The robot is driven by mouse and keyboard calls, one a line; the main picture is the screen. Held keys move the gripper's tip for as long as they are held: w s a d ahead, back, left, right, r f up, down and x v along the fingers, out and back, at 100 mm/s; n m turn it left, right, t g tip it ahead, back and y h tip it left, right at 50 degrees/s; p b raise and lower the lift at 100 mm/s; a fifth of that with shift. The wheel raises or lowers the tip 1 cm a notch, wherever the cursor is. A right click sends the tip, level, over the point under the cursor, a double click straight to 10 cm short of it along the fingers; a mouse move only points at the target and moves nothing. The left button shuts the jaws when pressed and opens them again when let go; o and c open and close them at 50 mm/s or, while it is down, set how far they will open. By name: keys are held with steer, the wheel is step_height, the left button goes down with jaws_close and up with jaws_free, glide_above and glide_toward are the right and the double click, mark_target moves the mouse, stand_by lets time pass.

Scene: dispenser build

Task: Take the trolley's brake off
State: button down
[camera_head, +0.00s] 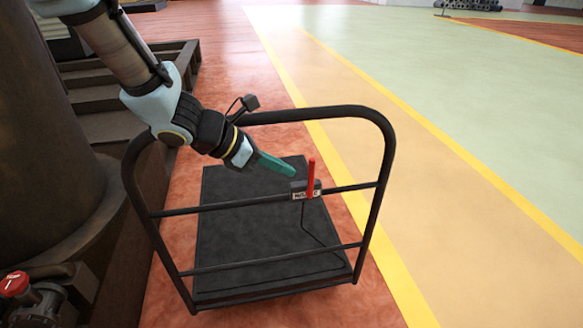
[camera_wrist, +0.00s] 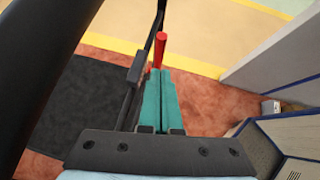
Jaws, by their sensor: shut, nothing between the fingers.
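The trolley (camera_head: 245,235) has a flat black deck and a black tube handle frame at its near end. A red brake lever (camera_head: 311,178) stands nearly upright from a small labelled box (camera_head: 300,193) on the frame's upper crossbar. A thin dark rod or cable runs down from the box. My gripper (camera_head: 292,171) is shut and empty, its teal fingers pointing at the lever from the left. In the wrist view the red lever (camera_wrist: 160,48) shows just beyond the closed fingertips (camera_wrist: 158,76). Whether they touch it I cannot tell.
The handle's top bar (camera_head: 320,112) arches close to my wrist. A large dark cylindrical body (camera_head: 45,140) and dark steps (camera_head: 110,120) stand left of the trolley. A red knob (camera_head: 14,284) shows at lower left. Open floor (camera_head: 450,130) with yellow lines lies to the right.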

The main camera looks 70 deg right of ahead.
steer(key=v, duration=1)
steer(key=shift+r, duration=0.3)
steer(key=shift+a, duration=0.1)
steer(key=w+a+r+m+t+y+p, duration=0.25)
steer(key=w+a+m+t+p, duration=0.3)
steer(key=w+a, duration=1.4)
steer(key=w+a+r+m+t+y+p, duration=0.1)
steer(key=w+a+r+m+y+p, duration=0.1)
steer(key=a, duration=1.2)
steer(key=w+a+r+m+t+y+p, duration=0.2)
steer(key=w+a+m+p, duration=0.1)
steer(key=a, duration=1.2)
steer(key=shift+w, duration=0.4)
